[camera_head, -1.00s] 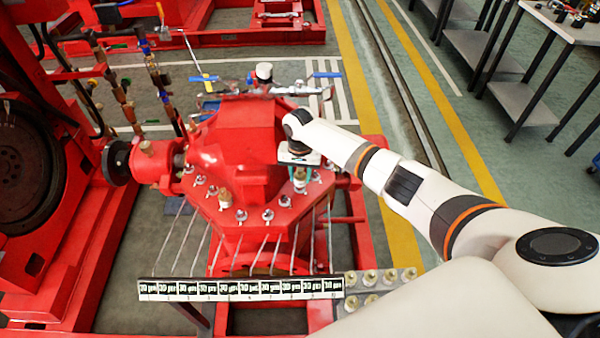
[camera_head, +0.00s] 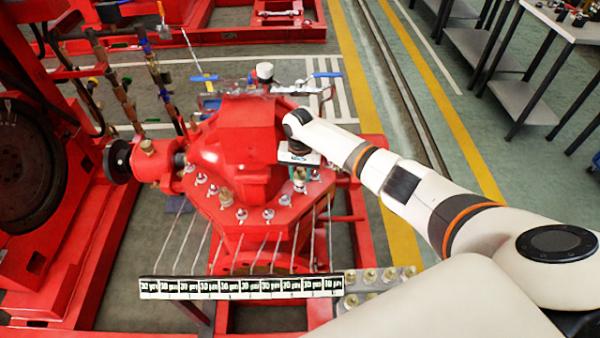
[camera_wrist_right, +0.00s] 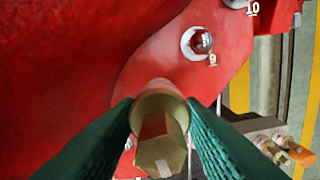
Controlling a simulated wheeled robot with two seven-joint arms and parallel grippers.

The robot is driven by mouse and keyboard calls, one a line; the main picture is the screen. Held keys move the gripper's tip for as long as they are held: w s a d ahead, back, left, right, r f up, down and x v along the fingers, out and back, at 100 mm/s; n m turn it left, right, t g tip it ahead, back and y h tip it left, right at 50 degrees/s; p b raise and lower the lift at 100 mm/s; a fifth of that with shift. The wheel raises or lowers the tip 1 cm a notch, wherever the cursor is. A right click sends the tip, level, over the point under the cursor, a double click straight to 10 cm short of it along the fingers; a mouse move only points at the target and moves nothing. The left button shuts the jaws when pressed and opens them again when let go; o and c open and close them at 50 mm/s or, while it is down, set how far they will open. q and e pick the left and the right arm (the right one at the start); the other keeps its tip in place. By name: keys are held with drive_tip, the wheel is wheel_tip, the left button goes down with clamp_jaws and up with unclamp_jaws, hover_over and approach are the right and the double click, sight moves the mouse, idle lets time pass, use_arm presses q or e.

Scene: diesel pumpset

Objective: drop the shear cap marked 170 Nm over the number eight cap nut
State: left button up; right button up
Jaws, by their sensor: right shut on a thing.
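My right gripper (camera_head: 299,180) is shut on a brass-coloured shear cap (camera_wrist_right: 161,145) with a hexagonal top. The cap stands between the green fingers (camera_wrist_right: 164,130) at the right side of the red flange (camera_head: 260,228). Its marking is not readable. The number eight cap nut is not visible; the held cap and fingers cover the spot beside nut nine. I cannot tell whether the cap is around the nut or above it. Cap nut nine (camera_wrist_right: 201,41) is bare, with its number beside it. My left gripper is not in view.
Another brass cap (camera_head: 225,197) stands on the flange's left front. Bare nuts (camera_head: 268,214) line the rim. More brass caps (camera_head: 369,276) stand on a holder at the lower right. A labelled strip (camera_head: 240,288) runs in front. The red domed housing (camera_head: 240,140) rises beside my gripper.

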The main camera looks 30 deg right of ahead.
drive_tip(key=shift+f, duration=0.25)
drive_tip(key=shift+f+b, duration=0.65)
drive_tip(key=shift+f, duration=0.5)
drive_tip(key=shift+f, duration=0.1)
drive_tip(key=o, duration=1.1)
drive_tip(key=shift+c, duration=0.2)
wheel_tip(320, 180, up, 12)
drive_tip(key=shift+r+p, duration=0.1)
drive_tip(key=shift+p, duration=0.65)
wheel_tip(320, 180, up, 7)
drive_tip(key=p, duration=0.9)
